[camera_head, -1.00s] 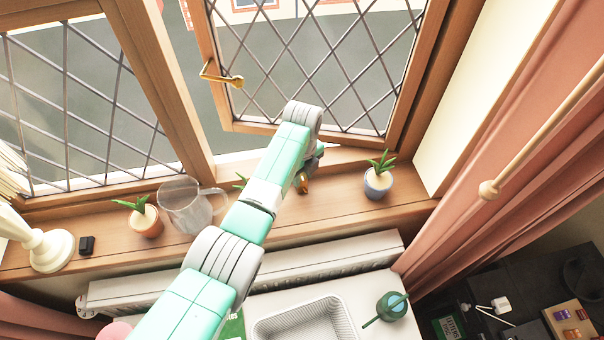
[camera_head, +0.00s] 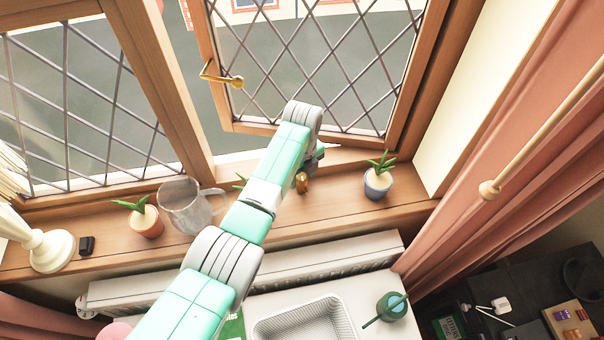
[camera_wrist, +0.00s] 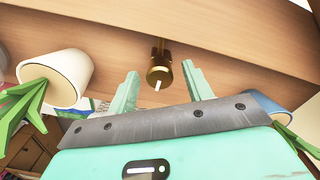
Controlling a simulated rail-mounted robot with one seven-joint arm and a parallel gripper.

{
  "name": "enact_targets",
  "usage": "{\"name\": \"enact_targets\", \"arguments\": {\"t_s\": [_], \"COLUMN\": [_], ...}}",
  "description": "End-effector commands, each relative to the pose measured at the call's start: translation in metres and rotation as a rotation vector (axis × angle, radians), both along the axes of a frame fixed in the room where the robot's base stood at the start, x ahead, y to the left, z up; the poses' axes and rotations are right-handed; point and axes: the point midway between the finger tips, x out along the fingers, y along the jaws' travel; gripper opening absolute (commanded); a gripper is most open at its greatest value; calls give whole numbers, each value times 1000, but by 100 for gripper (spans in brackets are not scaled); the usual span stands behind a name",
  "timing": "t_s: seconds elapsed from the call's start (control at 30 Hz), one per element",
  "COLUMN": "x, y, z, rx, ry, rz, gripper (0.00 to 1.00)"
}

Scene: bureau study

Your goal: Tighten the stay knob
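The stay knob (camera_wrist: 159,76) is a small brass cylinder with a white mark on its end face. It sits on a brass stem by the wooden sill in the wrist view. My gripper (camera_wrist: 160,72) is open, one pale green finger on each side of the knob, with visible gaps to both. How deep the knob sits between the fingers is hard to tell. In the head view the brass knob (camera_head: 302,182) shows just below the end of my arm; the fingers are mostly hidden there. The leaded window (camera_head: 310,60) stands open above the sill.
On the sill (camera_head: 340,205) stand a blue-potted plant (camera_head: 378,184) to the right, a glass jug (camera_head: 186,207), a terracotta-potted plant (camera_head: 146,222) and a small black object (camera_head: 86,245) to the left. A white pot (camera_wrist: 58,78) is close left of my gripper in the wrist view.

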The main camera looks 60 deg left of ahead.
Motion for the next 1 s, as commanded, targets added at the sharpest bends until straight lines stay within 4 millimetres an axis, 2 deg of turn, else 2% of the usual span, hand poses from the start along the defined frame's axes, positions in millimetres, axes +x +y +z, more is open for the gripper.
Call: {"name": "enact_targets", "arguments": {"t_s": [0.2,0.5,0.6,1.0], "x": [0,1,1,0], "y": [0,1,0,0], "z": [5,61,73,78], "rx": [1,3,1,0], "ry": [-2,-2,-2,0], "rz": [0,1,1,0], "gripper": [50,50,50,50]}}
